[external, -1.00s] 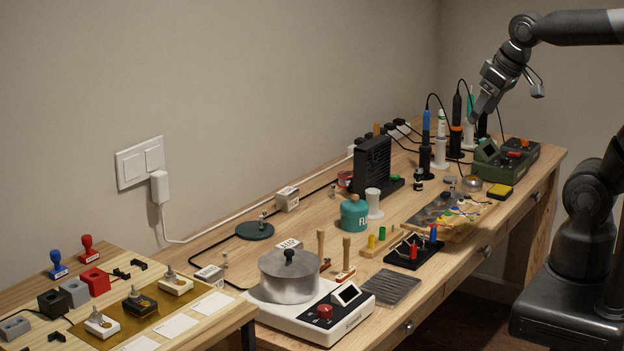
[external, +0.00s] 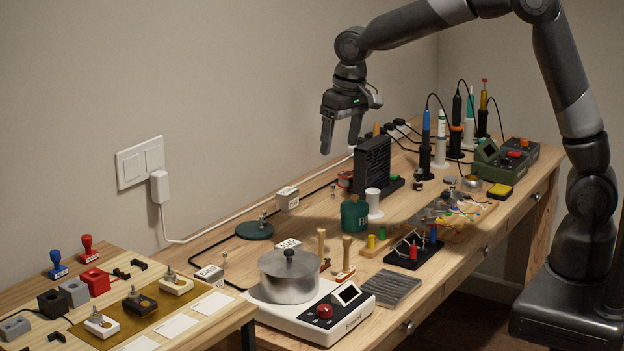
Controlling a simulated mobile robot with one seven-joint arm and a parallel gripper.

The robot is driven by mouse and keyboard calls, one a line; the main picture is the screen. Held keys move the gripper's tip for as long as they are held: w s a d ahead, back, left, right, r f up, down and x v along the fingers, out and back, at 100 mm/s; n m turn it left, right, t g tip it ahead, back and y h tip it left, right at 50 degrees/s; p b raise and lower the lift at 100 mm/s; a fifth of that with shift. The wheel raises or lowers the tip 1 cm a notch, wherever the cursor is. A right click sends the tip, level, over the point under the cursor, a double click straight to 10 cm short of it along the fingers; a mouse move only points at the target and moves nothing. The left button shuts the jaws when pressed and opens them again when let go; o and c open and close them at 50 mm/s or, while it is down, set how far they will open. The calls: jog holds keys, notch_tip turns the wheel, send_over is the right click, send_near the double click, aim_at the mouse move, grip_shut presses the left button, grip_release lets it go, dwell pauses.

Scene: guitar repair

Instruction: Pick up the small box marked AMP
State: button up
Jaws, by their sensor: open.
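Several small pale boxes with dark print stand on the long bench. One box (external: 287,198) stands near the wall, behind the green round pad. A second box (external: 209,275) stands at the bench's left end. A third box (external: 289,244) is partly hidden behind the lidded metal pot. The print is too small for me to tell which one is marked AMP. My gripper (external: 341,143) is open and empty, pointing down in the air above the back of the bench. In the picture it is above and right of the box near the wall.
A black fan-like unit (external: 372,165) stands right of and below my gripper. A teal canister (external: 354,213) and a white spool (external: 374,204) are in front of it. The lidded pot (external: 289,278) sits on a white hot plate. A white cable runs along the wall side.

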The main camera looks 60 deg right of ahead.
jog(key=g, duration=0.2)
send_near(289, 244)
jog(key=shift+s+a+f, duration=0.15)
jog(key=shift+s+a, duration=0.1)
jog(key=shift+a, duration=0.1)
notch_tip(289, 244, down, 6)
jog(key=shift+r, duration=0.1)
notch_tip(289, 244, down, 5)
jog(key=shift+w+d+f, duration=0.1)
jog(key=shift+d, duration=0.05)
jog(key=c, duration=1.1)
